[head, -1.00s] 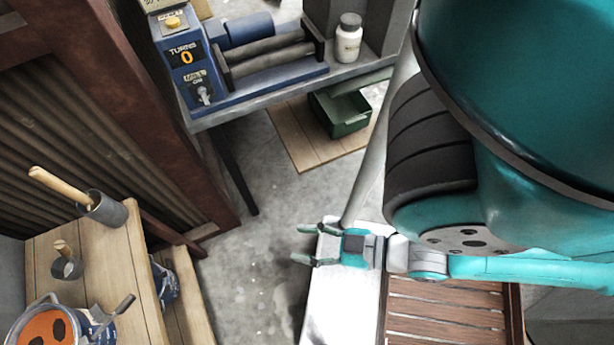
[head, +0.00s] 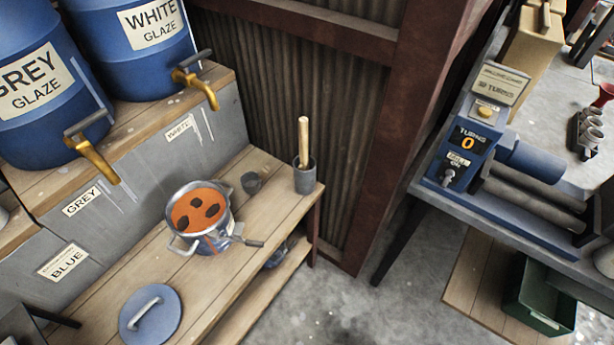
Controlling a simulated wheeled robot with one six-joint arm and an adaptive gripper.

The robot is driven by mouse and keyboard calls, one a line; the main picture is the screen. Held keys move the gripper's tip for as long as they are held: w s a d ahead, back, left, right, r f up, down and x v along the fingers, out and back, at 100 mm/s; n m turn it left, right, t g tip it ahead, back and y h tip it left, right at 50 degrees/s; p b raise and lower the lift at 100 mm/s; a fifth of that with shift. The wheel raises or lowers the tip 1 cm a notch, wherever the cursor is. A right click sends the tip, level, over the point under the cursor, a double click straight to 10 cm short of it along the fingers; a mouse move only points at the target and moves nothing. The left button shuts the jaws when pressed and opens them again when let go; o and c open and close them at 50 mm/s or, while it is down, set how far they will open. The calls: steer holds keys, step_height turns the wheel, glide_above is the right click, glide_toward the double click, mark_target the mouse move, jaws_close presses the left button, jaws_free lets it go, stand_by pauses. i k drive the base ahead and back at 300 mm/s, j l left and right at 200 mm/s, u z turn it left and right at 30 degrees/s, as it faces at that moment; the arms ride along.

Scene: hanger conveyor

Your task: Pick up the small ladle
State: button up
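A small grey cup (head: 252,182), which looks like the small ladle, stands on the wooden bench (head: 268,215) in the head view. Its handle cannot be made out clearly now. To its right stands a larger dark grey cup (head: 305,178) with a long upright wooden handle (head: 304,140). A metal pot (head: 228,225) with orange contents and dark spots stands to the left and nearer. My gripper is out of view, so its state and its distance to the cups are hidden.
A blue lid (head: 150,315) lies on the bench's near end. Blue glaze barrels (head: 45,85) with brass taps stand on a higher ledge behind. A blue roller machine (head: 520,190) sits on a table at right, above a green bin (head: 540,295). Concrete floor (head: 350,310) lies between.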

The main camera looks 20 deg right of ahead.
mark_target(251, 182)
steer(key=u, duration=1.65)
steer(key=z, duration=1.35)
steer(key=i+j+z, duration=0.15)
steer(key=z, duration=0.2)
steer(key=i+j+z, duration=0.15)
steer(key=j+z, duration=0.25)
